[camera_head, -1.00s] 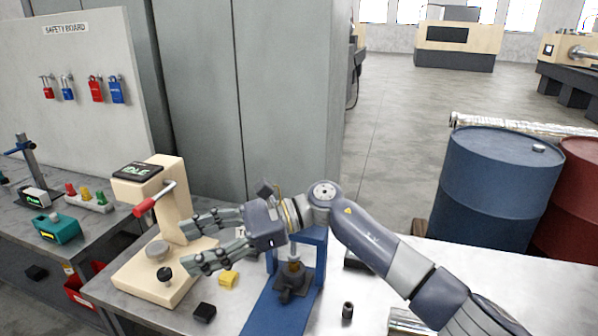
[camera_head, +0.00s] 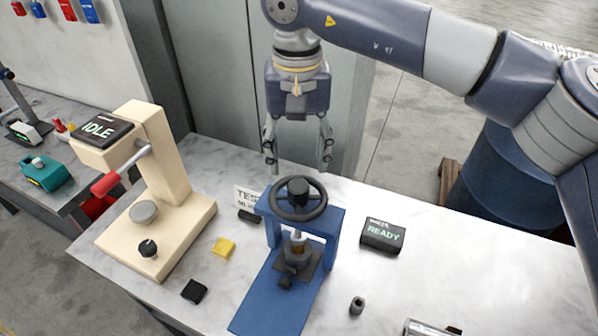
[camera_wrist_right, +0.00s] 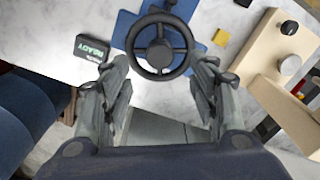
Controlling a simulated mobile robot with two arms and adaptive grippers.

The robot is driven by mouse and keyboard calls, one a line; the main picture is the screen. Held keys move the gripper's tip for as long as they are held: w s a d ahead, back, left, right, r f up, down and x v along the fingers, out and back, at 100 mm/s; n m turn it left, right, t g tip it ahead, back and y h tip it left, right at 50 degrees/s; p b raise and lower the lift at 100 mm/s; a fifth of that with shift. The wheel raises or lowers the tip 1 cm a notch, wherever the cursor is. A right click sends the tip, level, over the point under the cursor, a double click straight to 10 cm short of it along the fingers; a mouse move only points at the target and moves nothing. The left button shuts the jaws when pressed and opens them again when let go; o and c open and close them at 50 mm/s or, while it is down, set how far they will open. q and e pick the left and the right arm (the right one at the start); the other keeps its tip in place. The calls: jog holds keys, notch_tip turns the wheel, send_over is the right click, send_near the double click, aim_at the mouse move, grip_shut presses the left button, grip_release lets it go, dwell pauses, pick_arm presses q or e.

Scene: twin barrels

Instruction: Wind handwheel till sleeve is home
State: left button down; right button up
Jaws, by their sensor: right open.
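The black handwheel (camera_head: 299,199) sits on top of a blue press frame (camera_head: 331,222) on the marble-patterned bench. Below it, a pale shaft ends over a brass-coloured piece, likely the sleeve (camera_head: 296,248), in a dark holder (camera_head: 297,264); how far in it sits is too small to tell. My right gripper (camera_head: 297,170) points down, open and empty, above and behind the wheel. In the right wrist view the handwheel (camera_wrist_right: 159,52) lies ahead, between and beyond the open fingers (camera_wrist_right: 160,95), with no clear contact. My left gripper does not show.
A black box reading READY (camera_head: 382,236) stands right of the press. A beige press marked IDLE (camera_head: 178,165) stands left. A yellow block (camera_head: 223,247), a black block (camera_head: 194,291) and a small dark cylinder (camera_head: 357,305) lie nearby. A blue barrel (camera_head: 505,190) stands behind the bench.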

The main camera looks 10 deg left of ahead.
aim_at(298, 184)
jog(key=f+p, duration=0.1)
jog(key=f, duration=0.5)
jog(key=shift+w+p, duration=0.2)
jog(key=shift+p, duration=0.15)
jog(key=shift+s+f, duration=0.1)
jog(key=shift+f, duration=0.45)
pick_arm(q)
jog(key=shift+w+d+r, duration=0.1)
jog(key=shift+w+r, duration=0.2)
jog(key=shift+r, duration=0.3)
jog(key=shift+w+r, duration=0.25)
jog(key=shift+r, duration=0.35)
pick_arm(e)
jog(key=c, duration=1.1)
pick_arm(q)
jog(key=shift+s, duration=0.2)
pick_arm(e)
jog(key=shift+o, duration=0.2)
